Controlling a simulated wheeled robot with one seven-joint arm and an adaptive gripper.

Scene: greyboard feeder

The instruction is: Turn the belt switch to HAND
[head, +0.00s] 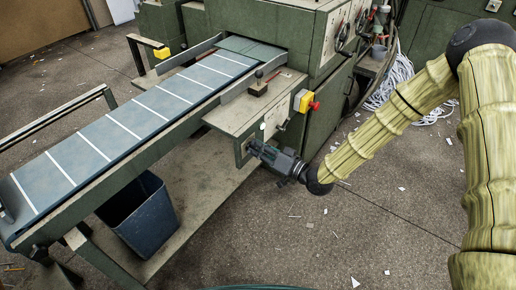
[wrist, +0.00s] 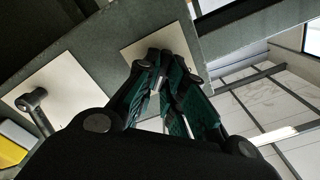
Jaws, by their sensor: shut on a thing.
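The belt switch sits on a pale plate on the side of the feeder, and the plate shows behind my fingers in the wrist view (wrist: 182,37). My gripper (head: 254,147) is at this plate in the head view. In the wrist view my gripper (wrist: 163,78) is shut on the belt switch's handle (wrist: 156,84), of which a small light metal piece shows between the fingers. The fingers hide most of the handle, so I cannot tell its position. No HAND marking is readable.
A second pale plate with a lever (wrist: 34,98) is beside it. A yellow box with a red button (head: 304,102) is above. The belt (head: 130,120) with white stripes runs left, over a dark bin (head: 140,218). The floor near my arm is open, with scattered scraps.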

